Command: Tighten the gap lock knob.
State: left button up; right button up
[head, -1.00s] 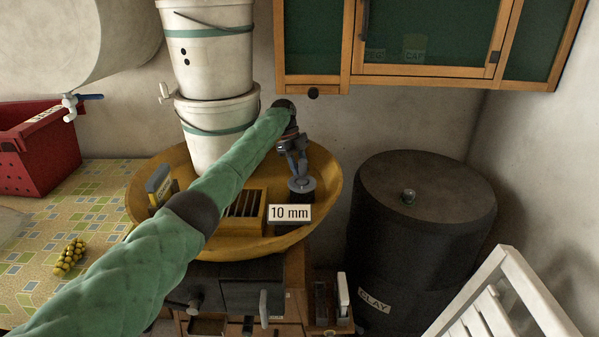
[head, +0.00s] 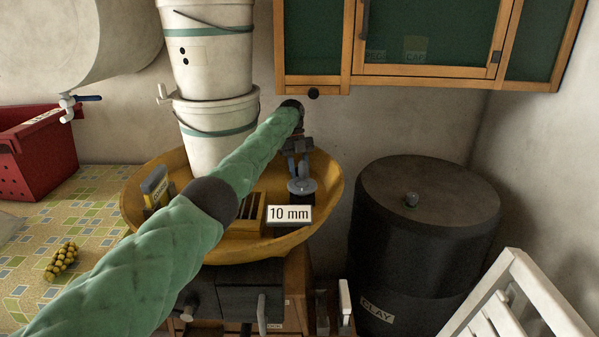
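A grey round knob (head: 301,187) stands on a short dark post in the wide yellow pan (head: 330,190), just right of a yellow slotted block (head: 247,212). A white "10 mm" sign (head: 290,214) is in front of it. My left arm, in a green padded sleeve, reaches across the pan. My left gripper (head: 299,171) points down right at the top of the knob, with its two fingers seen side by side. I cannot tell whether they press on the knob. My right gripper is not in view.
White stacked buckets (head: 217,130) stand at the back of the pan. A dark clay barrel (head: 425,255) is to the right, with a white slatted chair (head: 515,290) before it. A red crate (head: 40,158) and yellow beads (head: 62,261) are left. A wall cabinet (head: 430,70) hangs above.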

pick_arm(q)
jog(key=shift+r, duration=0.25)
jog(key=o, duration=1)
jog(key=shift+f, duration=0.1)
